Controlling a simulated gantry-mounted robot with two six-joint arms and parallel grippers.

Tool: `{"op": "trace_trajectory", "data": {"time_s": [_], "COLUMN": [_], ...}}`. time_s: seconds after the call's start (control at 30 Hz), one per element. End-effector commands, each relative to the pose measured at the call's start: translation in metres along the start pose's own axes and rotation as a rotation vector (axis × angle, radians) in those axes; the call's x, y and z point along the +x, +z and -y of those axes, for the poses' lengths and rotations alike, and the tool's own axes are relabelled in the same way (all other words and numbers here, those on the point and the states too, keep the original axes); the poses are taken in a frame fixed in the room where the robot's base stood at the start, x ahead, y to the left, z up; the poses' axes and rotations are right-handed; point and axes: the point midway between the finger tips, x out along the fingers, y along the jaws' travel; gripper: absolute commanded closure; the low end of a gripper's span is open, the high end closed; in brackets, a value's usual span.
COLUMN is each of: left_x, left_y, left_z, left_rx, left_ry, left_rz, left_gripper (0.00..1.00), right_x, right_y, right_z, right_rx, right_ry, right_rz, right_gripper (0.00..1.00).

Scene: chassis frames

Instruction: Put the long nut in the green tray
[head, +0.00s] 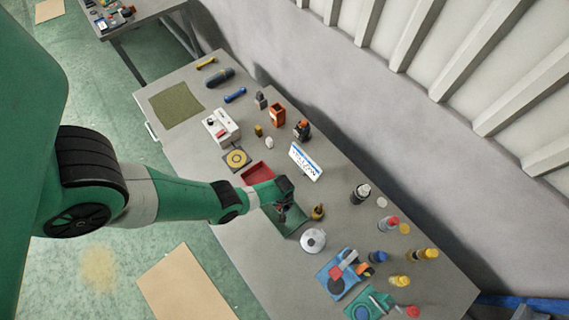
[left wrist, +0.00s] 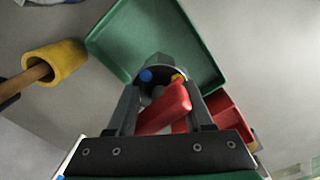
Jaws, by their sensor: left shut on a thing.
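My left gripper (head: 281,212) is over the green tray (head: 289,228) in the head view. In the left wrist view its two fingers (left wrist: 160,108) are shut on a grey six-sided piece, the long nut (left wrist: 153,66), seen end-on. A red piece lies between the fingers, and small blue and yellow spots show at the nut's opening; I cannot tell what these are. The green tray (left wrist: 204,67) lies behind the nut in the left wrist view, and its visible floor is bare. The nut's height above it is unclear. My right gripper is out of view.
A red tray (head: 257,172) adjoins the green one. A yellow-headed mallet (left wrist: 56,62) stands beside the green tray.

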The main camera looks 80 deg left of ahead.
Motion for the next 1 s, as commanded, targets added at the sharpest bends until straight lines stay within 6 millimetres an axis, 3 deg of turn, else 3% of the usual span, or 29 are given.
{"op": "trace_trajectory", "data": {"time_s": [0.03,0.1,0.47,0.5,0.67,1.0], "left_x": [0.02,0.0266,0.0266,0.0268,0.0255,0.0221], "left_y": [0.0003,0.0003,0.0003,0.0005,0.0005,0.0005], "left_z": [0.0002,0.0001,0.0,0.0003,0.0002,0.0002], "left_rx": [0.0,0.0,0.001,0.001,0.001,0.001], "left_ry": [0.0,0.0,0.0,0.0,0.0,0.0], "left_rz": [0.0,0.0,0.0,0.0,0.0,0.0], "left_gripper": [1.0,1.0,1.0,0.47,0.18,0.18], "right_x": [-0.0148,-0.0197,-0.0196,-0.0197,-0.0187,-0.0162], "right_y": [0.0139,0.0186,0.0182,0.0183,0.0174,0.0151], "right_z": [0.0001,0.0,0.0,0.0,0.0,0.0], "right_rx": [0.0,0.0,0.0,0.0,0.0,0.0], "right_ry": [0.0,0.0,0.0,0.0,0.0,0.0], "right_rz": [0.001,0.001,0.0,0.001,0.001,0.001], "right_gripper": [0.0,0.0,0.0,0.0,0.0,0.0]}}
